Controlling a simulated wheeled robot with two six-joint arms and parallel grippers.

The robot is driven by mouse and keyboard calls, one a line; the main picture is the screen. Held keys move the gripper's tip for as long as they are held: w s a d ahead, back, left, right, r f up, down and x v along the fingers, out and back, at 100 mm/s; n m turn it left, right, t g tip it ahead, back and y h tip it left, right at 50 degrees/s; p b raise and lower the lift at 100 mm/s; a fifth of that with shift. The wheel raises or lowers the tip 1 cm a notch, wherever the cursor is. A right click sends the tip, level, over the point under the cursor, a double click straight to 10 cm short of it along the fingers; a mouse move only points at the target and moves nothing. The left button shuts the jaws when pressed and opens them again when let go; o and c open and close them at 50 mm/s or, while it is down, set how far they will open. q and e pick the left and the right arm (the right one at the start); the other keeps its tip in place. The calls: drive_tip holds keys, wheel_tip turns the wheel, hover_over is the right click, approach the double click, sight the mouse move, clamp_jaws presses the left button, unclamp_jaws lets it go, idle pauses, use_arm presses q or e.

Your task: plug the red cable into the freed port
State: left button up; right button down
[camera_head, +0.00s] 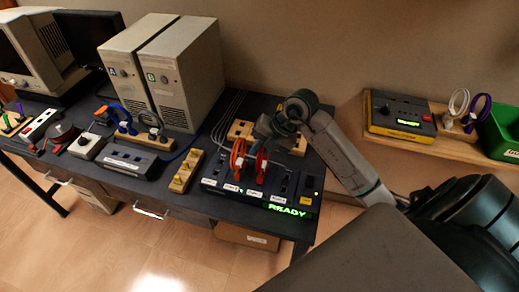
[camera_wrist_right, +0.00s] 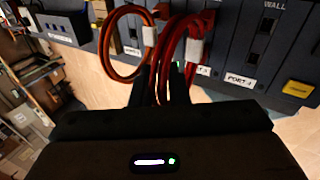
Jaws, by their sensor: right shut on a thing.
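The red cable (camera_wrist_right: 172,40) is a coiled loop with a white tag, standing at the patch panel's front, above a label ending in 3, in the right wrist view. It also shows in the head view (camera_head: 261,163). My right gripper (camera_wrist_right: 160,82) is shut on the red cable's loop, its fingers on either side of it. I cannot tell whether the plug is seated. The PORT 4 slot (camera_wrist_right: 258,45) beside it, to the right, looks empty. An orange cable (camera_wrist_right: 113,45) loops close by on the left. My left gripper is not in view.
The panel (camera_head: 235,196) sits at the table's right end, with a green READY display (camera_head: 290,210) on its front. Two beige computers (camera_head: 180,75) stand behind. A shelf (camera_head: 465,143) with a green bin is on the right.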

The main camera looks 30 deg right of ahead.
drive_tip(key=shift+f+b, duration=0.4)
drive_tip(key=shift+f, duration=0.15)
idle(0.8)
drive_tip(key=c, duration=0.7)
unclamp_jaws()
drive_tip(key=shift+r, duration=0.1)
drive_tip(key=p+v, duration=0.5)
drive_tip(key=v, duration=0.2)
drive_tip(key=shift+s+d+r, duration=0.1)
drive_tip(key=shift+s, duration=0.05)
idle(0.6)
idle(0.5)
